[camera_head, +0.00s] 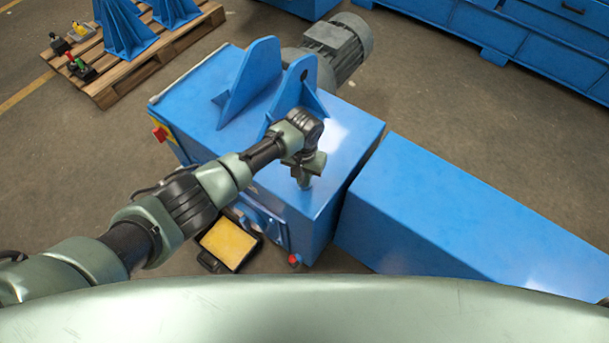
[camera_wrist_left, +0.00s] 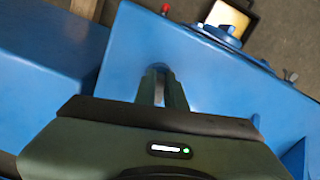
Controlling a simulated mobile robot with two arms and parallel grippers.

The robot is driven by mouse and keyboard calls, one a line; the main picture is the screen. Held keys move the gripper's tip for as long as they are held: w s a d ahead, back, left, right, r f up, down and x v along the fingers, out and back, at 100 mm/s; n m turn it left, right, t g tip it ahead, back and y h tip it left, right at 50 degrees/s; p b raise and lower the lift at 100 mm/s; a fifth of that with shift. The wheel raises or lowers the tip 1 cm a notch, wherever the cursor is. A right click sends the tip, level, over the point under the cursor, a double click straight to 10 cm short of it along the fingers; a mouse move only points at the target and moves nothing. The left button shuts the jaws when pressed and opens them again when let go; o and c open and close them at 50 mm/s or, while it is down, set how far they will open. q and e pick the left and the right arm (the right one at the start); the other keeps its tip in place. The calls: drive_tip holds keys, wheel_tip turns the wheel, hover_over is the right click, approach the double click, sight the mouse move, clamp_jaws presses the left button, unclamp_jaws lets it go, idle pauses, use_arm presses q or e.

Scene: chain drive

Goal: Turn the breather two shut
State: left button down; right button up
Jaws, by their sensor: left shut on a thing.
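My left gripper (camera_head: 304,182) points down at the top of the blue housing (camera_head: 338,150), near its front side. In the left wrist view its two fingers (camera_wrist_left: 162,88) are close together on the blue top face, shut on a small part between them. That part is almost wholly hidden by the fingers; by its place it is breather two, but its shape and how far it is turned cannot be seen. No other breather can be made out. My right gripper is not in view.
Two upright blue brackets (camera_head: 250,80) stand behind my left wrist, with a grey motor (camera_head: 338,48) beyond. A long blue guard (camera_head: 460,225) adjoins at right. A black tray with a yellow inside (camera_head: 229,245) lies below the front. A pallet (camera_head: 120,90) is at back left.

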use_arm(q)
drive_tip(key=m, duration=0.4)
drive_tip(key=shift+w+a+m, duration=0.1)
drive_tip(key=shift+a+m, duration=0.1)
drive_tip(key=shift+m, duration=0.1)
drive_tip(key=m, duration=0.5)
drive_tip(key=shift+w+a+m, duration=0.1)
drive_tip(key=shift+w+m, duration=0.15)
drive_tip(key=shift+m, duration=0.05)
drive_tip(key=m, duration=0.5)
drive_tip(key=shift+w+b, duration=0.3)
drive_tip(key=shift+b, duration=0.1)
drive_tip(key=m, duration=0.4)
drive_tip(key=m+b, duration=0.1)
drive_tip(key=shift+w+r+m, duration=0.15)
drive_tip(key=shift+w+m, duration=0.15)
drive_tip(key=shift+m, duration=0.1)
drive_tip(key=c, duration=1.5)
unclamp_jaws()
drive_tip(key=shift+s, duration=0.1)
